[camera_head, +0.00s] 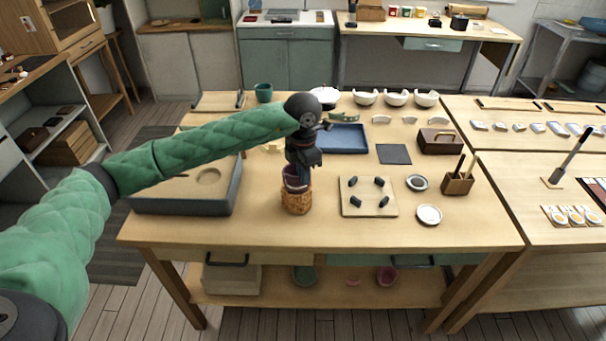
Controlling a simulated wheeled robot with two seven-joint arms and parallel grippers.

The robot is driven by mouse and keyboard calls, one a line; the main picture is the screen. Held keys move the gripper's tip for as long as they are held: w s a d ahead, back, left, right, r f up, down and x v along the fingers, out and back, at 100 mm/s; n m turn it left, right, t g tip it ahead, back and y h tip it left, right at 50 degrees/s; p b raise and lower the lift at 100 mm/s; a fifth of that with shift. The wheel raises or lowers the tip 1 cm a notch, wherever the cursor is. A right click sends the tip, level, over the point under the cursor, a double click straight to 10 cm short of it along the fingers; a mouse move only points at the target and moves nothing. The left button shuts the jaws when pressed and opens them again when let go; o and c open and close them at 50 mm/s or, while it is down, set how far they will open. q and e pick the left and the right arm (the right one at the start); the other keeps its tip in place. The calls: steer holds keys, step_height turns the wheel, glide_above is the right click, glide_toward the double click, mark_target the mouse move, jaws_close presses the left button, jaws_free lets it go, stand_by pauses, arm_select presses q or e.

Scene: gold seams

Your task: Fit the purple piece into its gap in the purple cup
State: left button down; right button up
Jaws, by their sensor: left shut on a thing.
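The purple cup (293,183) stands in a brown cork-like holder (297,203) near the middle of the table. My left gripper (301,164) points down right at the top of the cup and covers most of its rim. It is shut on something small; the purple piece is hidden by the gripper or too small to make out. Whether the piece touches the gap cannot be told. My right gripper is not in view.
A grey-rimmed tray (238,190) stands to the left, partly under my arm. A board with dark pegs (370,211) lies just right of the holder. A blue tray (344,139), white broken bowls (396,98) and a brush box (457,184) stand around.

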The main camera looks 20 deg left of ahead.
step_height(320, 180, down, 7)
steer(key=b, duration=0.6)
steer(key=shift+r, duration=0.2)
stand_by(6.9)
